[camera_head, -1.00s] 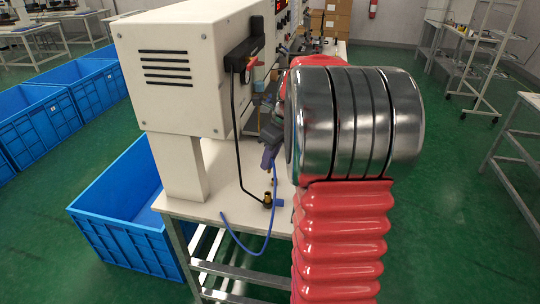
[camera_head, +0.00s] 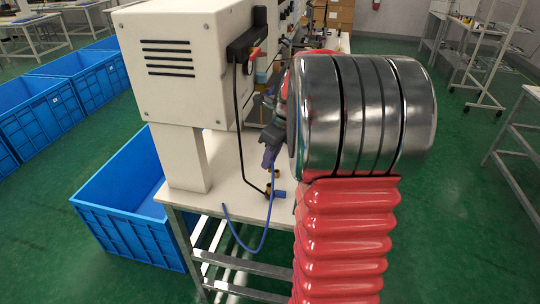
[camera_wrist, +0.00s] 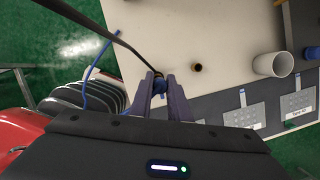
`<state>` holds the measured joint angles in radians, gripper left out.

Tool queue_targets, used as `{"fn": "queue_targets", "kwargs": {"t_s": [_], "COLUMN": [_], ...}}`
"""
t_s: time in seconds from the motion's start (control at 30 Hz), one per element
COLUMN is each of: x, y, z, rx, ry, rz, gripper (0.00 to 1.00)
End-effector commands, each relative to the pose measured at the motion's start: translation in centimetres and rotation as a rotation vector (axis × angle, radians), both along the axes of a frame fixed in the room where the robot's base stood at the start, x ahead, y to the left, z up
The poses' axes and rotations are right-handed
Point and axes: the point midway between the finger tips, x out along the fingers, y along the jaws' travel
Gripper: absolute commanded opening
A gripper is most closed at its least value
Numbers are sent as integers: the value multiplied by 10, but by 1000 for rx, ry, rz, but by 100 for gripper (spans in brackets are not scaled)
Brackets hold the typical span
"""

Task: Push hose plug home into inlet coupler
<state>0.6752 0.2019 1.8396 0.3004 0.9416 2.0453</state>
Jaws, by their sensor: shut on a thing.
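In the wrist view, my gripper (camera_wrist: 160,80) has its two dark fingers closed around the blue hose plug (camera_wrist: 159,87). A small dark and brass fitting, probably the inlet coupler (camera_wrist: 152,74), shows just beyond the fingertips. I cannot tell whether plug and coupler touch or how deep the plug sits. In the head view, my gripper (camera_head: 270,150) points down above the bench, partly hidden by my arm. Below it, a blue piece (camera_head: 279,193) lies beside a brass fitting (camera_head: 268,189). The blue hose (camera_head: 262,240) hangs in a loop over the bench's front edge.
A black cable (camera_head: 240,140) runs from the white machine (camera_head: 185,75) down to the fittings. A blue crate (camera_head: 135,225) stands beside the bench.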

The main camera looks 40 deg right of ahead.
Motion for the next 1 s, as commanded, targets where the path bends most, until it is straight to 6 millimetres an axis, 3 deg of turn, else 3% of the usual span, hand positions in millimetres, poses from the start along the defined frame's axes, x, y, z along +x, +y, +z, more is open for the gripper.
{"fn": "queue_targets", "kwargs": {"t_s": [0.53,1.0], "x": [-1,-1], "y": [0,0], "z": [-37,-43], "rx": [2,2], "ry": [2,1], "rz": [-2,-3], "gripper": [0,0]}}
